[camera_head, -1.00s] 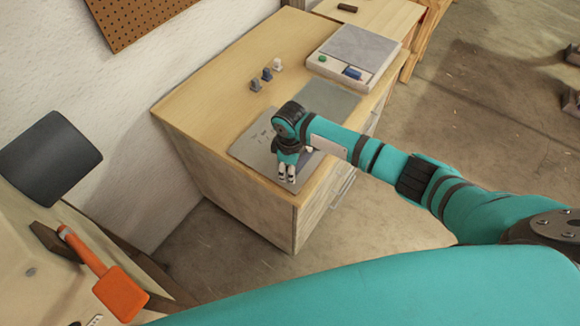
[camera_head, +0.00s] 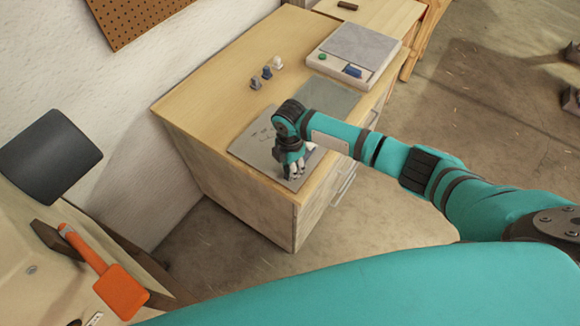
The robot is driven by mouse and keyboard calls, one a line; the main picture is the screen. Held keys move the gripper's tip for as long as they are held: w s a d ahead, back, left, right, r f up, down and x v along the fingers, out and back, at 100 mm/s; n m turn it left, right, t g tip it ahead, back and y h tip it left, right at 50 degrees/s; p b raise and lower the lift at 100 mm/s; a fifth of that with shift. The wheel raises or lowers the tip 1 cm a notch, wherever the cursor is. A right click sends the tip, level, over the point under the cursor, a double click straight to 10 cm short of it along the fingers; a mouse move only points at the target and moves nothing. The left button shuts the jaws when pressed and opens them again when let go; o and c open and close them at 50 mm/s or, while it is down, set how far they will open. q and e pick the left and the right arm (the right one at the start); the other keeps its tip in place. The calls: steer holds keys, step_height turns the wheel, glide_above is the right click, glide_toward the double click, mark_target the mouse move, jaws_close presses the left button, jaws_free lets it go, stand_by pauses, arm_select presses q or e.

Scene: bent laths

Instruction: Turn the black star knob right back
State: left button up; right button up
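I cannot make out a black star knob in the head view; it may be hidden by my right gripper or arm. A flat grey plate (camera_head: 248,149) with small dark marks lies at the near end of the wooden bench top. My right gripper (camera_head: 295,172) points down over the plate's near right part, with pale fingertips close to its surface. Whether the fingers are apart, or hold or touch anything, is too small to tell. My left gripper is not in view.
The wooden bench (camera_head: 205,98) also carries a row of small grey, blue and white pieces (camera_head: 267,73), a dull grey-green sheet (camera_head: 335,101) and a scale-like device (camera_head: 357,50) at the far end. An orange tool (camera_head: 121,293) lies lower left. The bench's left side is clear.

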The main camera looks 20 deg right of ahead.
steer(key=n, duration=0.4)
steer(key=shift+n+b, duration=0.3)
steer(key=shift+b, duration=0.1)
steer(key=n+b, duration=0.1)
steer(key=n, duration=0.3)
steer(key=shift+n, duration=0.3)
steer(key=o, duration=1.2)
steer(key=shift+c, duration=0.2)
step_height(320, 180, up, 12)
